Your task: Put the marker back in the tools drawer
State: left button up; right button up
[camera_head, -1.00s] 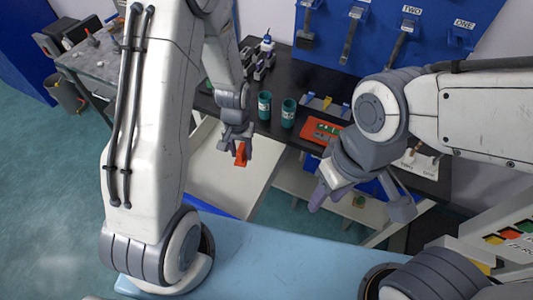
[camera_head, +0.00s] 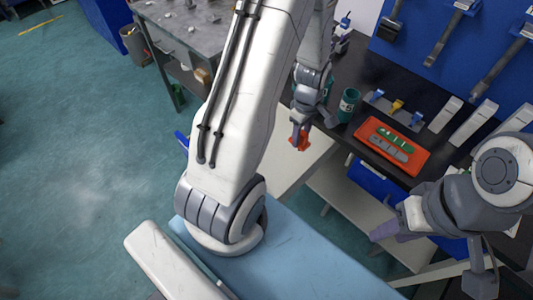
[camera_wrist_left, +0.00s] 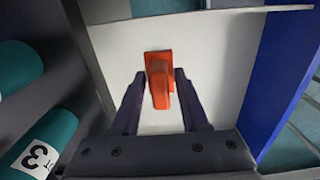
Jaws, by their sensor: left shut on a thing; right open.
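The orange-red marker (camera_head: 299,142) is between the fingers of my left gripper (camera_head: 301,130), which is shut on it. It also shows in the left wrist view (camera_wrist_left: 160,78), tilted and blocky in outline. Below it is an open drawer (camera_head: 283,178) with a white inside; the wrist view shows its pale floor (camera_wrist_left: 215,60) behind the marker, bare where visible. My left arm hides part of the drawer in the head view. The marker looks held above the drawer floor. My right gripper (camera_head: 437,258) is open and empty, at the lower right.
A dark workbench (camera_head: 345,60) stands behind the drawer. A teal cup (camera_head: 348,104) stands near its edge; cups also show close by in the wrist view (camera_wrist_left: 45,145). A red tray (camera_head: 393,145) with green and grey pieces lies to the right. A blue wall (camera_wrist_left: 285,75) borders the drawer.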

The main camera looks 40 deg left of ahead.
pick_arm(q)
jog(key=a+f, duration=0.2)
jog(key=a, duration=0.1)
jog(key=s+a+f+p, duration=0.1)
jog(key=a+f, duration=0.1)
jog(key=a, duration=0.2)
jog(key=s+a+f, duration=0.1)
jog(key=a+f, duration=0.2)
jog(key=a, duration=0.1)
jog(key=shift+s+a, duration=0.1)
notch_tip(320, 180, down, 4)
jog(key=shift+r+p, duration=0.15)
jog(key=shift+p, duration=0.3)
jog(key=shift+f, duration=0.2)
jog(key=shift+f, duration=0.15)
jog(key=o, duration=1)
jog(key=shift+o, duration=0.2)
